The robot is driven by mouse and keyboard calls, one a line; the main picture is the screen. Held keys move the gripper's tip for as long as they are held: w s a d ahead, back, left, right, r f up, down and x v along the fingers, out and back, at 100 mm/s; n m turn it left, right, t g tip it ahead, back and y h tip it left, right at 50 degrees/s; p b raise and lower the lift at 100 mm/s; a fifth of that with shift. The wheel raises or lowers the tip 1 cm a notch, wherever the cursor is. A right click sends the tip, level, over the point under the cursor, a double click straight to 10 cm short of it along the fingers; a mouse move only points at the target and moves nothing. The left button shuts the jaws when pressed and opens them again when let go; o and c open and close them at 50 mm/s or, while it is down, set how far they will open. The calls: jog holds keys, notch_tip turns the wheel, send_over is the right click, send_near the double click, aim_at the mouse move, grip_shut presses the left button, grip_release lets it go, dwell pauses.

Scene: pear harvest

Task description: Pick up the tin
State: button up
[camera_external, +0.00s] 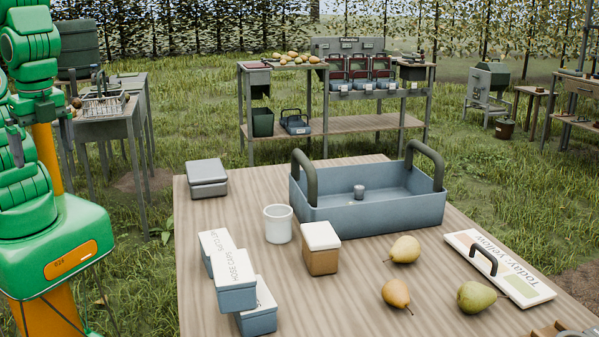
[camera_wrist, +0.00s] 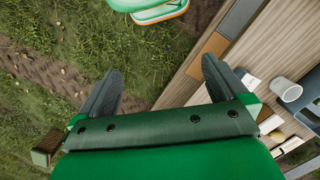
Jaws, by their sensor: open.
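Several lidded containers stand on the wooden table in the external view, and I cannot tell for sure which is the tin. A plain grey lidded box (camera_external: 207,178) sits at the table's far left corner. Blue-grey boxes with white lettered lids, one marked hose caps (camera_external: 236,281), are stacked or crowded at the front left. A brown box with a white lid (camera_external: 321,248) stands beside the white cup (camera_external: 279,223). My gripper (camera_wrist: 160,68) is open and empty in the wrist view, over grass left of the table, apart from all containers.
A blue-grey handled tray (camera_external: 375,214) holds a small grey piece. Several pears (camera_external: 397,293) and a sign board (camera_external: 498,268) lie at the right. A long shelf bench (camera_external: 363,123) stands behind. The table's front middle is bare.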

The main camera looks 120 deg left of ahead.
jog(key=w+d+f+m+h, duration=0.2)
jog(key=w+m, duration=0.1)
jog(key=w, duration=0.5)
jog(key=w+d+f+m+h, duration=0.2)
jog(key=w+d+m, duration=0.15)
jog(key=w, duration=0.45)
jog(key=m+t+h, duration=0.1)
jog(key=t+h, duration=0.4)
jog(key=t, duration=0.5)
send_near(233, 273)
jog(key=shift+s+a+f, duration=0.1)
jog(key=shift+a+f, duration=0.1)
jog(key=shift+f, duration=0.35)
jog(key=shift+s+a+f, duration=0.1)
jog(key=shift+a+f, duration=0.1)
jog(key=shift+f, duration=0.35)
jog(key=shift+w+d+f+m, duration=0.1)
jog(key=shift+d+f+m, duration=0.15)
jog(key=shift+f, duration=0.1)
jog(key=shift+x, duration=3.85)
